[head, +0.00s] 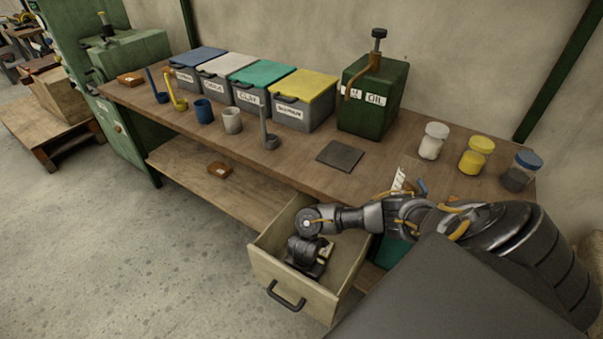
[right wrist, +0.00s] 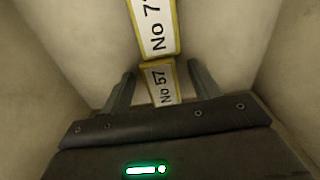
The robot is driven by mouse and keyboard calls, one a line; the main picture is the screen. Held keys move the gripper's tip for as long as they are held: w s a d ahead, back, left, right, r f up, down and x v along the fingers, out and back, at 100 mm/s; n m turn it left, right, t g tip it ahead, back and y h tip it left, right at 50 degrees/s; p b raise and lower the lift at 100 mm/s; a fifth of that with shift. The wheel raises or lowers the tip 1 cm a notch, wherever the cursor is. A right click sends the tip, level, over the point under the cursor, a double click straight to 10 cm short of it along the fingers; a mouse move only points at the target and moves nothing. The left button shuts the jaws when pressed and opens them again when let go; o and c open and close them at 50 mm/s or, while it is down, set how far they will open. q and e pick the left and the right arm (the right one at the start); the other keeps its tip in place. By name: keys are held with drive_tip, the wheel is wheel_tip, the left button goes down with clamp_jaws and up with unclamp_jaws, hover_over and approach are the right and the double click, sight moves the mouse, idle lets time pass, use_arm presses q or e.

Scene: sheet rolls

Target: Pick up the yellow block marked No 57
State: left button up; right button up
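The yellow-edged block marked No 57 (right wrist: 160,82) lies in the drawer, its white label facing up. In the right wrist view my right gripper (right wrist: 160,85) has its two fingers apart, one on each side of this block, with a gap on both sides. The near end of the block is hidden by the gripper body. A second yellow-edged block (right wrist: 154,28), its label starting "No 7" and cut off, lies just beyond it. In the head view my right gripper (head: 310,262) is down inside the open drawer (head: 272,280). My left gripper is not in view.
The drawer walls stand close around my right gripper. A small brown block (head: 219,169) lies on the lower shelf.

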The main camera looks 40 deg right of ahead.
drive_tip(key=c, duration=1)
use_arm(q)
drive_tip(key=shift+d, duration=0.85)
use_arm(e)
drive_tip(key=shift+r, duration=0.15)
drive_tip(key=shift+c, duration=0.3)
